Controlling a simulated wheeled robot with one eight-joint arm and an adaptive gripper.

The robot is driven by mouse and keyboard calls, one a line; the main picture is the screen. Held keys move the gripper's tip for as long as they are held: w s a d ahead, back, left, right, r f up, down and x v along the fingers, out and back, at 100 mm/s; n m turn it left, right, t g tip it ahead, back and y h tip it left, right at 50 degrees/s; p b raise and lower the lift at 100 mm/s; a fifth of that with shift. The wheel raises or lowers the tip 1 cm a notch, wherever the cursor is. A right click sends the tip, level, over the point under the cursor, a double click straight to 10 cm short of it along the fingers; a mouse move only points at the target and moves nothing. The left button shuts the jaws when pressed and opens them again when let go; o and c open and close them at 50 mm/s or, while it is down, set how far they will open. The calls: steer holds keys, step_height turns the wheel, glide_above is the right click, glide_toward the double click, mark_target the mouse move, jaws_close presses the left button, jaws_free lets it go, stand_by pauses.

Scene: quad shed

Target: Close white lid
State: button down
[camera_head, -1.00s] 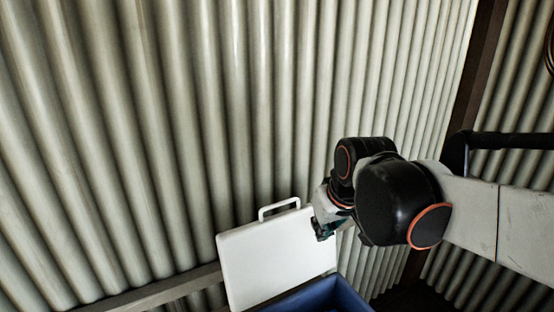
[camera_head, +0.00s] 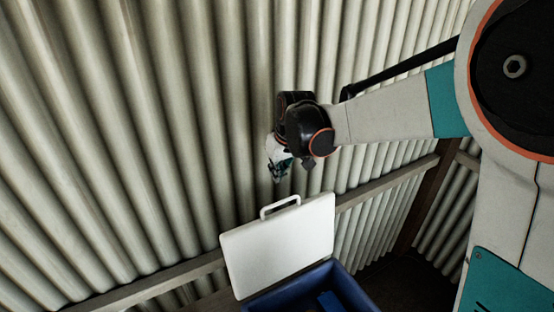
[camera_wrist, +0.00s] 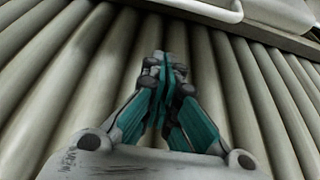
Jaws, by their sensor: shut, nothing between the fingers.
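The white lid (camera_head: 280,245) stands open, tilted up at the back of a blue box (camera_head: 312,290), in the head view. Its handle (camera_head: 280,205) sticks up from its top edge. In the wrist view, part of the white lid (camera_wrist: 205,6) shows upside down at the top edge. My gripper (camera_head: 283,176) is above the lid's handle, apart from it, near the corrugated wall. In the wrist view my gripper (camera_wrist: 162,62) has its teal fingers together, with nothing between them.
A corrugated metal wall (camera_head: 150,130) rises behind the box. A wooden rail (camera_head: 385,183) runs along it behind the lid. A blue object (camera_head: 330,301) lies inside the box.

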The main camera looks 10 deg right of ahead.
steer(key=f, duration=0.1)
steer(key=s+f, duration=0.1)
steer(key=f, duration=0.1)
steer(key=s+d+f+p, duration=0.1)
steer(key=f, duration=0.1)
stand_by(0.3)
steer(key=shift+s+r, duration=0.1)
